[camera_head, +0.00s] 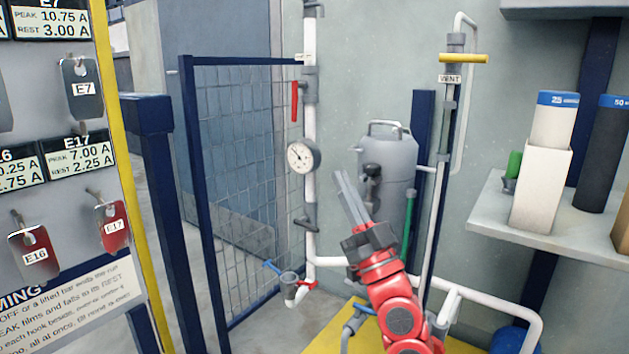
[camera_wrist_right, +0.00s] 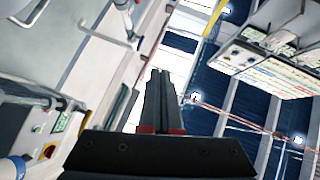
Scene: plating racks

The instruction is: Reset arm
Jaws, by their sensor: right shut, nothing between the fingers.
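My right gripper (camera_head: 343,178) is raised in front of the grey tank in the head view, on its red arm. Its two long grey fingers point up and a little left, lie together and hold nothing. In the right wrist view the same shut fingers (camera_wrist_right: 160,85) point away from the camera, with nothing between them. My left gripper is in neither view.
Behind the right gripper stand a grey tank (camera_head: 388,155) and white pipes with a gauge (camera_head: 303,156). A mesh gate (camera_head: 235,150) is left of them. A board with tags (camera_head: 75,210) is at far left. A shelf (camera_head: 480,215) with tubes juts out at right.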

